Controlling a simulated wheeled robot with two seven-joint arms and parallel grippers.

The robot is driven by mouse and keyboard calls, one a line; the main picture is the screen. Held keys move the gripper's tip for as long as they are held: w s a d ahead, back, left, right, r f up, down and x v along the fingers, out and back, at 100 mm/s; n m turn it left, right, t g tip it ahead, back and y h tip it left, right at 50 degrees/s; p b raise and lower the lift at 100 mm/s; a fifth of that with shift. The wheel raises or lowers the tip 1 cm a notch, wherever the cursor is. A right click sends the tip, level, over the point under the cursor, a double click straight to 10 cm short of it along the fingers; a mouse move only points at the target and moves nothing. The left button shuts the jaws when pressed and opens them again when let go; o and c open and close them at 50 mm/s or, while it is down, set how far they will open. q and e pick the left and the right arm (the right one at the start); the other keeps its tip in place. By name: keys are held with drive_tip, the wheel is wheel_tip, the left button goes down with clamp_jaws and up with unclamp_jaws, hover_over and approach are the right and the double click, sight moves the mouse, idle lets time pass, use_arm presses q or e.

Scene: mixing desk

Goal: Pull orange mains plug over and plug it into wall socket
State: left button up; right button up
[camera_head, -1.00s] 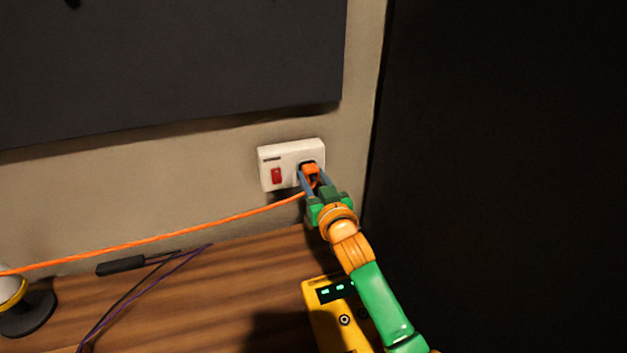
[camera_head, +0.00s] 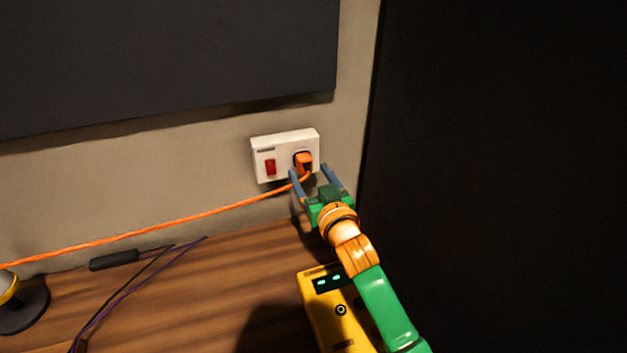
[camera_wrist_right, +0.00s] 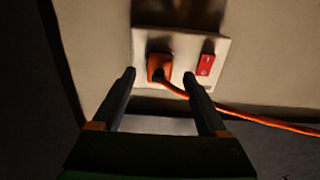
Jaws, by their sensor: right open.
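The orange mains plug (camera_head: 304,162) sits in the outlet of the white wall socket (camera_head: 285,142), right of its red switch (camera_head: 270,167). In the right wrist view the plug (camera_wrist_right: 158,66) is in the socket plate (camera_wrist_right: 186,44), its cord leaving from its lower side. My right gripper (camera_head: 309,174) is open, with its fingers apart just in front of and below the plug. In the wrist view nothing is between the fingertips (camera_wrist_right: 160,77) but the view of the plug beyond. How deep the plug sits cannot be told. My left gripper is out of view.
The orange cord (camera_head: 150,228) runs left along the wall above the wooden desk (camera_head: 220,290). A yellow device (camera_head: 318,300) stands under my right arm. A black cable connector (camera_head: 114,260) lies at left. A dark panel (camera_head: 500,150) stands to the right.

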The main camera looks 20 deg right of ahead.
drive_tip(key=s, duration=0.4)
drive_tip(key=shift+d, duration=0.1)
drive_tip(key=shift+w, duration=0.1)
